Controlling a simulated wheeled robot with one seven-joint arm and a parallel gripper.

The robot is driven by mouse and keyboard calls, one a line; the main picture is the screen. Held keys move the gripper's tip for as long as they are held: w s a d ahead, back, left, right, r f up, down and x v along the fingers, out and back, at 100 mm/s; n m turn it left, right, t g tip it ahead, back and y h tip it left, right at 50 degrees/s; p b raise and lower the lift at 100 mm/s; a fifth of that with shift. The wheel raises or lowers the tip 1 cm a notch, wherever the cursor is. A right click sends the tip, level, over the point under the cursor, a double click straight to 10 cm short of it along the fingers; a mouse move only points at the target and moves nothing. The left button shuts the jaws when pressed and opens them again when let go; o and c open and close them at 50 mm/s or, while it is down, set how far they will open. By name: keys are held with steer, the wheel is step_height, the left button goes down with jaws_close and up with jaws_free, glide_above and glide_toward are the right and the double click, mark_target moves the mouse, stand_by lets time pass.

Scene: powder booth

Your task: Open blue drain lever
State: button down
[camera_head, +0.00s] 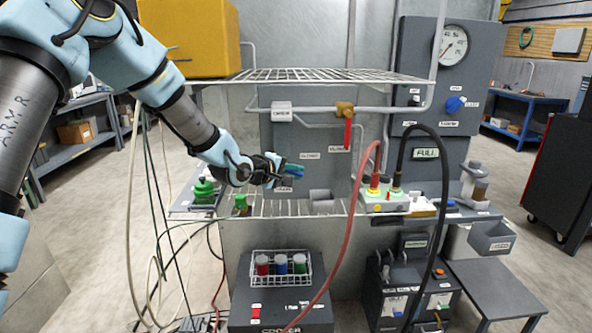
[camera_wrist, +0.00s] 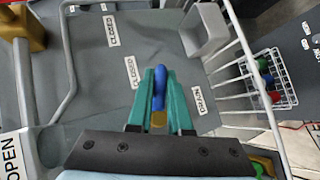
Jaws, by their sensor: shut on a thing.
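The blue drain lever (camera_wrist: 159,84) stands between the teal fingers of my gripper (camera_wrist: 158,78) in the wrist view. The fingers are closed on it from both sides. A brass fitting (camera_wrist: 158,119) shows at the lever's near end. A DRAIN label (camera_wrist: 206,101) is on the grey panel to the right, and a CLOSED label (camera_wrist: 131,72) is to the left. In the head view my gripper (camera_head: 299,171) is in front of the lower grey panel, above the wire shelf. The lever is mostly hidden there by the fingers.
A red lever (camera_head: 348,134) hangs from a brass valve up and right of my gripper. A wire rack (camera_head: 330,76) is overhead. A red hose (camera_head: 345,240) and black hose (camera_head: 445,200) loop at the right.

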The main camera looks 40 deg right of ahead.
steer(key=m+y+b, duration=0.1)
steer(key=f+t+y+b, duration=0.1)
steer(key=shift+w+a+f+m+y+b, duration=0.1)
steer(key=shift+a+f+m+y+b, duration=0.05)
steer(key=shift+m+y+b, duration=0.2)
steer(key=shift+w+a+f+m+t+y, duration=0.15)
steer(key=shift+w+a+m+t+y, duration=0.25)
steer(key=shift+m+t+y, duration=0.55)
steer(key=shift+w+a+f+m+t+y, duration=0.25)
steer(key=shift+m+t+y, duration=0.35)
steer(key=shift+y, duration=0.6)
steer(key=shift+w+a+f+m+t+y, duration=0.1)
steer(key=shift+w+a+m+t+y, duration=0.35)
steer(key=shift+t+y, duration=0.55)
steer(key=shift+a+m, duration=0.1)
steer(key=shift+m, duration=0.15)
steer(key=c, duration=0.9)
jaws_free()
steer(key=shift+o, duration=0.2)
steer(key=shift+s, duration=0.1)
